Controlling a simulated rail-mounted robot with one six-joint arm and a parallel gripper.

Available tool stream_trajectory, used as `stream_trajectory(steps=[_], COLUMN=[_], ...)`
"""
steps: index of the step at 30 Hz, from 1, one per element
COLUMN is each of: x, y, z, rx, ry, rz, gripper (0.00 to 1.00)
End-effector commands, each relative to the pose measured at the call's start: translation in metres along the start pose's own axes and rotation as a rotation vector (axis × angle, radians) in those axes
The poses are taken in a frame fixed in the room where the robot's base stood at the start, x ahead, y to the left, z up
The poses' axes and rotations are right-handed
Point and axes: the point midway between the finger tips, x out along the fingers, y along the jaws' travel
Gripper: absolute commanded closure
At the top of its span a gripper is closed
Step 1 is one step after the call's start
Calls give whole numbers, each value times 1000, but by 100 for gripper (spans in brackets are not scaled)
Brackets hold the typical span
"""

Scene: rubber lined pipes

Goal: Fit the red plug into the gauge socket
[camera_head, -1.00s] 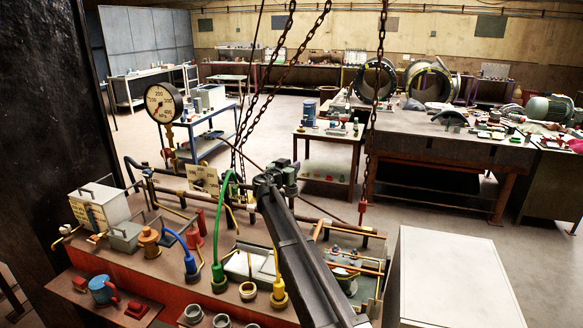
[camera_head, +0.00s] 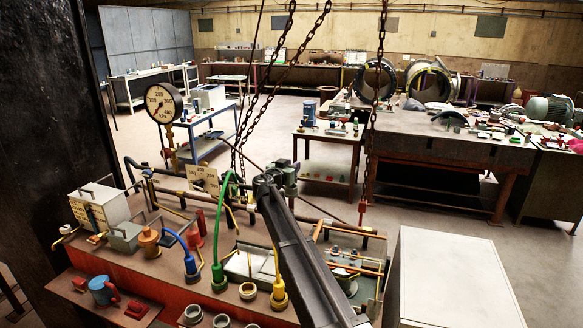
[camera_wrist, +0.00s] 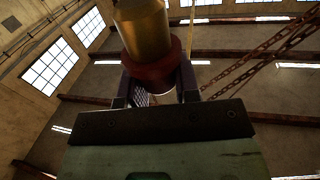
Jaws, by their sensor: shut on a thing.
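In the wrist view my gripper (camera_wrist: 155,78) is shut on a brass cylinder with a dark red collar (camera_wrist: 155,55), likely the red plug. The collar sits between the two fingers, and the cylinder's far end runs out of the picture. In the head view my arm reaches over the bench, with its end by a grey-green block (camera_head: 286,172); the fingers and plug cannot be made out there. A round pressure gauge (camera_head: 163,103) stands on a stalk at the left. I cannot tell which fitting is the gauge socket; an open brass ring (camera_head: 247,291) is at the bench front.
Blue (camera_head: 190,268), green (camera_head: 218,276) and yellow (camera_head: 279,292) hose plugs stand upright on the bench. Chains (camera_head: 291,50) hang near the arm's end. A grey box (camera_head: 98,208) is at the left, a white cabinet (camera_head: 452,278) at the right.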

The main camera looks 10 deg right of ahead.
Motion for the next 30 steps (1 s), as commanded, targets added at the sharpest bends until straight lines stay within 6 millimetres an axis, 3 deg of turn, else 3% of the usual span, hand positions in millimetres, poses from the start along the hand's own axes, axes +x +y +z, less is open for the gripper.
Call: stream_trajectory(steps=[30], x=[0], y=[0], z=[21], rx=[0], ry=[0], rz=[0], gripper=[96])
